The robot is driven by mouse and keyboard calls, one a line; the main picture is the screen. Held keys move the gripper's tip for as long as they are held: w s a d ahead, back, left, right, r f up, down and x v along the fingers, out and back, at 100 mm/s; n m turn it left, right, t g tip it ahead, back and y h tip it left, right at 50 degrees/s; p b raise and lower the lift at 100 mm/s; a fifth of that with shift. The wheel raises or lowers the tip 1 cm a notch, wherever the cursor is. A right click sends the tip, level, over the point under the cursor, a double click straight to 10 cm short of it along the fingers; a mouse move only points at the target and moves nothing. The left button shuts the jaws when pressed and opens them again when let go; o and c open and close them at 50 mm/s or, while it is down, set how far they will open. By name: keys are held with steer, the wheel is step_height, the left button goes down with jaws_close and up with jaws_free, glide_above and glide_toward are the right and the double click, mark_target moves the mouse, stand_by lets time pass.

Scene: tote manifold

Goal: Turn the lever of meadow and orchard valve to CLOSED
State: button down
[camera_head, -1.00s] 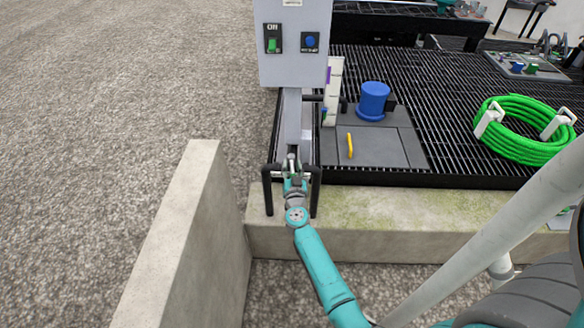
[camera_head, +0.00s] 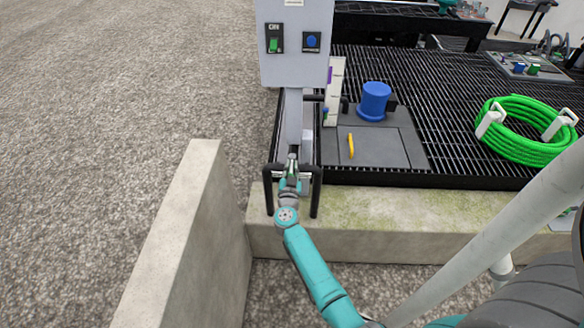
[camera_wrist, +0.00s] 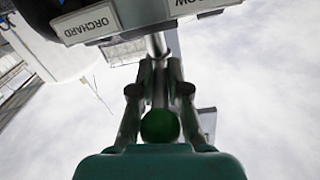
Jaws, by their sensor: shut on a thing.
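My gripper (camera_head: 292,164) is at the foot of the grey post, between the black tubular rails in the head view. In the wrist view my gripper (camera_wrist: 159,70) is shut on the valve lever (camera_wrist: 158,92), a metal rod between its fingers. A dark green ball knob (camera_wrist: 160,126) sits at the rod's end, close to my palm. Beyond the fingertips are white plates, one reading ORCHARD (camera_wrist: 90,24) and another cut off by the frame, ending in OW (camera_wrist: 190,3). The lever is too small and covered to make out in the head view.
A grey box (camera_head: 295,65) with a green switch and blue button stands above the post. A concrete wall (camera_head: 185,235) is left of my arm; a concrete curb (camera_head: 400,222) is right. A blue cylinder (camera_head: 373,101) and green hose (camera_head: 525,128) are on the grating.

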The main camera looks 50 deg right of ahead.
steer(key=c, duration=1.2)
jaws_free()
steer(key=shift+o, duration=0.2)
steer(key=v, duration=1.2)
steer(key=s+a+r+n+t+y, duration=0.1)
steer(key=s+a+r+n+y, duration=0.3)
steer(key=s+a, duration=0.4)
steer(key=s+a+r+n+t+y, duration=0.1)
steer(key=s+a+r+n+y, duration=0.3)
steer(key=s+a, duration=0.5)
steer(key=s+a+r+n+t+y, duration=0.2)
steer(key=s+a, duration=0.7)
steer(key=s, duration=1)
step_height(320, 180, up, 2)
steer(key=n+y, duration=0.2)
steer(key=y, duration=0.2)
steer(key=shift+r+n, duration=0.2)
steer(key=shift+n, duration=0.2)
